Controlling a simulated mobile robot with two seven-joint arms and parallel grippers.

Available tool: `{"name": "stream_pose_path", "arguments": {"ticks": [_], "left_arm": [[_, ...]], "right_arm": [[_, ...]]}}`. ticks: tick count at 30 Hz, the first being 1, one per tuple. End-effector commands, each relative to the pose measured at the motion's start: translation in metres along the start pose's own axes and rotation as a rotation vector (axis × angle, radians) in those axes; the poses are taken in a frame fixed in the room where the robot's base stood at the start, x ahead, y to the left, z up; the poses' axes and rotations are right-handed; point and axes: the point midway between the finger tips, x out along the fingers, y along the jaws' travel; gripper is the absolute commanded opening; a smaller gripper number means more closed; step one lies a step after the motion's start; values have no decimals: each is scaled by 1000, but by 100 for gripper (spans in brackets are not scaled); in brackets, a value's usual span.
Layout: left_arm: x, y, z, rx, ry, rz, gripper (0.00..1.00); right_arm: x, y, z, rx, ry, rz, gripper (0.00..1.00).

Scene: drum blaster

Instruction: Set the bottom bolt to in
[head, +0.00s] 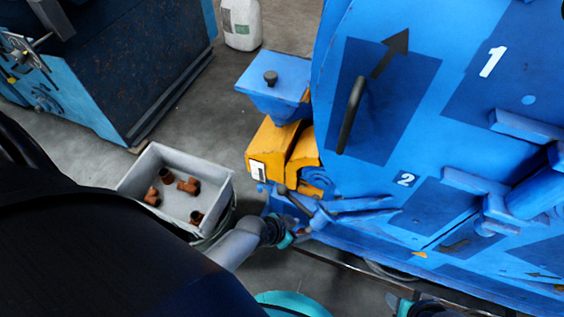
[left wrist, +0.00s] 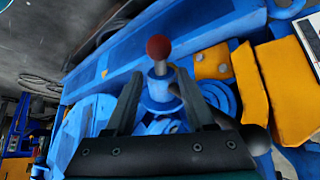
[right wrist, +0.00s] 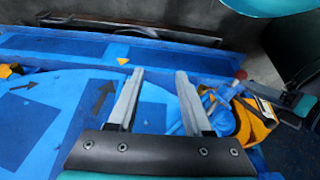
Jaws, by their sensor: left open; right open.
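A bolt with a dark red ball knob (left wrist: 158,47) on a pale metal stem stands out of a blue fitting (left wrist: 160,88) on the blue machine. My left gripper (left wrist: 159,80) is open, its two fingers on either side of the blue fitting and knob in the left wrist view. I cannot tell whether they touch it. The red knob also shows in the right wrist view (right wrist: 241,74), at the machine's lower corner. In the head view my left gripper (head: 290,236) is low beside the machine and hides the bolt. My right gripper (right wrist: 160,76) is open and empty before the blue panel.
The large blue machine (head: 460,100) fills the right, with a black handle (head: 351,115) and a yellow block (head: 271,147) beside it. A grey bin (head: 162,217) with several brown pipe fittings stands on the floor at left. A white canister (head: 241,25) stands behind.

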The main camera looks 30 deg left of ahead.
Motion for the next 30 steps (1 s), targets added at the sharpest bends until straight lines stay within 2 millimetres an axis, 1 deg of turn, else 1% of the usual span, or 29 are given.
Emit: {"name": "stream_pose_path", "arguments": {"ticks": [1,8,19,24,30], "left_arm": [[-7,0,-1,1,-1,0,55],[-29,0,-1,1,-1,0,55],[-65,1,-1,1,-1,2,55],[-77,1,0,0,-1,2,55],[-86,1,0,0,-1,2,55]], "right_arm": [[4,0,3,0,-11,-1,50],[26,-1,20,-2,-51,-3,50],[56,-3,56,-6,-116,-6,50],[68,1,67,-9,-120,0,50],[77,4,75,-12,-120,4,50]]}}
